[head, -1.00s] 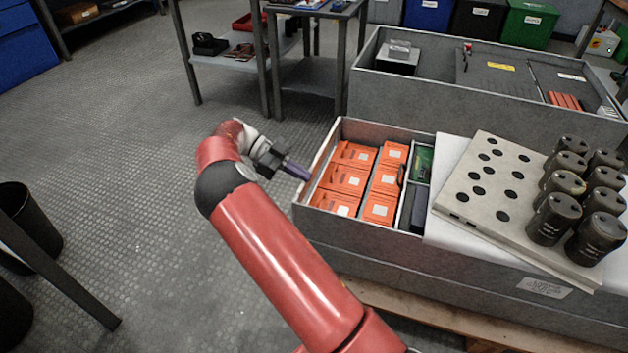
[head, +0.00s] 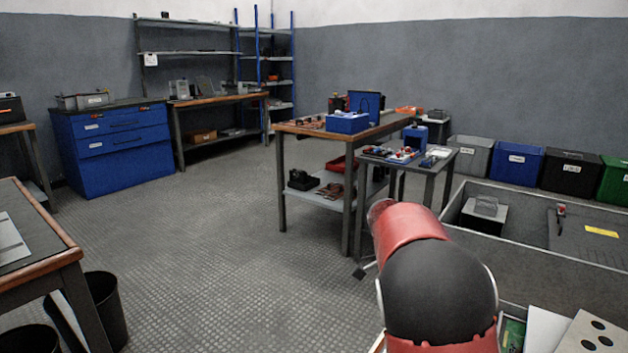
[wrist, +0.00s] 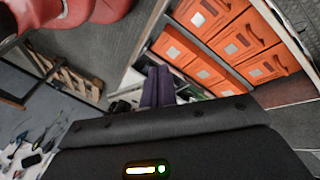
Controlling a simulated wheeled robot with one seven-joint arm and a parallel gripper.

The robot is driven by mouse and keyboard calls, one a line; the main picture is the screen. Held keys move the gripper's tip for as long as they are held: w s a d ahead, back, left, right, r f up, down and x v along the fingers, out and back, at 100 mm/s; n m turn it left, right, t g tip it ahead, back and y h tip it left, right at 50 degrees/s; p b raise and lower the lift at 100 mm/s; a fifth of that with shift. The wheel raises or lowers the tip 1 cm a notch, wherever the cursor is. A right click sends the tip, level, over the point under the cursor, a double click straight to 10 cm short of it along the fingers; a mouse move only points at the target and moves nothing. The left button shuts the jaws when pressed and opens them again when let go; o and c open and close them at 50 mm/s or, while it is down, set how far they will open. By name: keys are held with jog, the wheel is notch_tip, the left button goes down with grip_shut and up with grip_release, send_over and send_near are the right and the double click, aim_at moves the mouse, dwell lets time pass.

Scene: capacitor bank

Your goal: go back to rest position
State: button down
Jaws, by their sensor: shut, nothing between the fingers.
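My red arm is folded up close to the camera at the lower right of the head view, and it hides most of my gripper there. In the wrist view my gripper (wrist: 158,87) shows as two purple fingers pressed together with nothing between them. Beyond the fingers, the grey crate holds several orange boxes (wrist: 212,71) with pale labels. The fingers appear apart from the boxes.
A workbench (head: 293,128) with a blue bin (head: 347,123) stands ahead, with a smaller table (head: 441,158) beside it. A large grey crate (head: 540,265) lies at right. A desk (head: 45,255) and black bin (head: 105,305) are at left. The middle floor is clear.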

jog(key=s+a+r+n+t+y+p, duration=0.1)
jog(key=s+r+n+t, duration=0.3)
jog(key=s+n, duration=0.4)
jog(key=s+a+r+n+t+y+p, duration=0.2)
jog(key=s+a+r+n+t, duration=0.2)
jog(key=s+n, duration=0.4)
jog(key=shift+s+r+t, duration=0.25)
jog(key=shift+s+t, duration=0.55)
jog(key=shift+s, duration=2.65)
